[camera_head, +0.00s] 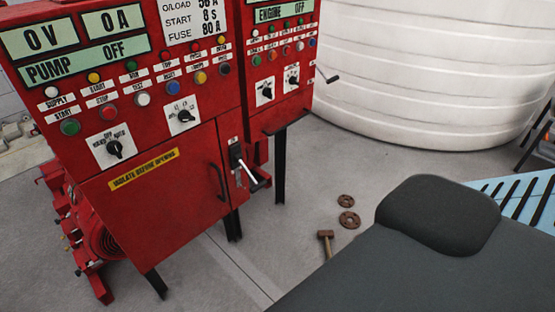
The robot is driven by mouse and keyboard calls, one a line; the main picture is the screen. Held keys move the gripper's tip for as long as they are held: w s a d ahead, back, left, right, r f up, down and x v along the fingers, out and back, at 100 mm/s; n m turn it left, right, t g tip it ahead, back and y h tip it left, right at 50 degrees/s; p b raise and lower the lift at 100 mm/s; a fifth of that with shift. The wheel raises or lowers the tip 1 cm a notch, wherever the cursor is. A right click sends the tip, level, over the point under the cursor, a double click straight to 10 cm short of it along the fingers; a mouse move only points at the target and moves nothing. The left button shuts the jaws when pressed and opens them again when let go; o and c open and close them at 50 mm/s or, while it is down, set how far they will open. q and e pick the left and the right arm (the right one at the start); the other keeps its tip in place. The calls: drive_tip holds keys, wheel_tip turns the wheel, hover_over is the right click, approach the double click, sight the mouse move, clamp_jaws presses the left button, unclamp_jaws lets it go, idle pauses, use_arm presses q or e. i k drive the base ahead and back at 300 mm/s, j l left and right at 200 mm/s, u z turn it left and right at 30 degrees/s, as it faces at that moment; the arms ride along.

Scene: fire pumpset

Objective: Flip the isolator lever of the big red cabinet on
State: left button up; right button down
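The big red cabinet (160,205) stands on legs at the left, with displays, buttons, two rotary switches and a yellow warning label on its front. Its isolator lever (248,172) is at the right side of the front, beside the door handle. The lever has a black mount and a pale bar that slants down to the right and outward, ending in a dark grip. The display on this cabinet reads PUMP OFF. Neither of my grippers is in view, and nothing touches the lever.
A second red cabinet (285,85) with its own lever (327,76) stands behind to the right. A large white tank (430,70) is at the back. Two brown flanges (348,219) and a hammer (325,243) lie on the grey floor. Red machinery (100,240) sits below the big cabinet.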

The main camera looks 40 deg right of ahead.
sight(250, 175)
drive_tip(key=z, duration=1.05)
